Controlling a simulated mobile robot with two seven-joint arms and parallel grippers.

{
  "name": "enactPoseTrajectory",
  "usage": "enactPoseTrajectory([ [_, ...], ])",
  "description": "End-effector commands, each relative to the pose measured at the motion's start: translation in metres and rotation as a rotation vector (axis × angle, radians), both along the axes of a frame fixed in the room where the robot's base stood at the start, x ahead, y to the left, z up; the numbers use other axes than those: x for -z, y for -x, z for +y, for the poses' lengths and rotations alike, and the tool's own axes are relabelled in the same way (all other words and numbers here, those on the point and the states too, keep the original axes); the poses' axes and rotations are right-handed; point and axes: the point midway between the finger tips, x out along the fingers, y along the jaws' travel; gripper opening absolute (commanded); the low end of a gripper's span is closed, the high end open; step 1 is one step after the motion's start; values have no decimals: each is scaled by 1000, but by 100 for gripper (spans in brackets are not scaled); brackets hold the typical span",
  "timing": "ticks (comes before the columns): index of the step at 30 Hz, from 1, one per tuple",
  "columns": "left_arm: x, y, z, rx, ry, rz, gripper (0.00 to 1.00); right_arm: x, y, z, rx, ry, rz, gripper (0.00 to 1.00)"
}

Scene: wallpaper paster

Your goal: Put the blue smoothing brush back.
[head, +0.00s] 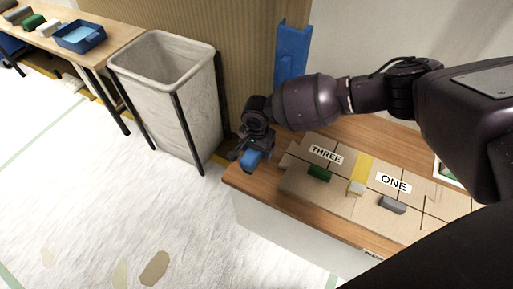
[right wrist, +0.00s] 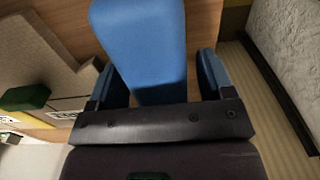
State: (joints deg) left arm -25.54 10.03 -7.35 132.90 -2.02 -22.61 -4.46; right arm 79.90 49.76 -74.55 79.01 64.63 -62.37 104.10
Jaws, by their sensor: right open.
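The blue smoothing brush (head: 251,161) is at the left corner of the wooden table (head: 238,181). My right gripper (head: 250,154) is over it, with the arm coming in from the right. In the right wrist view the blue brush (right wrist: 140,40) fills the space ahead of and between the two fingers of my right gripper (right wrist: 163,75). The fingers are apart, with gaps beside the brush. The near end of the brush is hidden by the gripper body. My left gripper is not in view.
A cardboard board marked THREE (head: 326,155) and ONE (head: 394,182) bears a green brush (head: 319,173), a pale one (head: 356,189) and a grey one (head: 392,205). A white bin (head: 180,100) stands left of the table. A blue tray (head: 80,38) lies on another table.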

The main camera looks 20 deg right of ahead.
Motion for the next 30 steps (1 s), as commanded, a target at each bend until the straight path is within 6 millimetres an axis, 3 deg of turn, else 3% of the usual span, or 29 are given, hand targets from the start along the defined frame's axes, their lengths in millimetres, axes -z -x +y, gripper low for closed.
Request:
enactPoseTrajectory([
  [3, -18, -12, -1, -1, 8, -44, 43, -21, -2, 0, 1, 1, -7, 74],
  [7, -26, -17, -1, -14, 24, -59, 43, -46, -6, -2, 3, 0, -11, 74],
  [15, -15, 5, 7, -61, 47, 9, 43, -90, -9, -6, 1, -1, -8, 74],
  [21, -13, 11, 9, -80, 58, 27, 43, -105, -8, -6, 0, 0, -2, 74],
  [30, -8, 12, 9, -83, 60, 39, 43, -106, -6, -5, -2, -2, 3, 74],
])
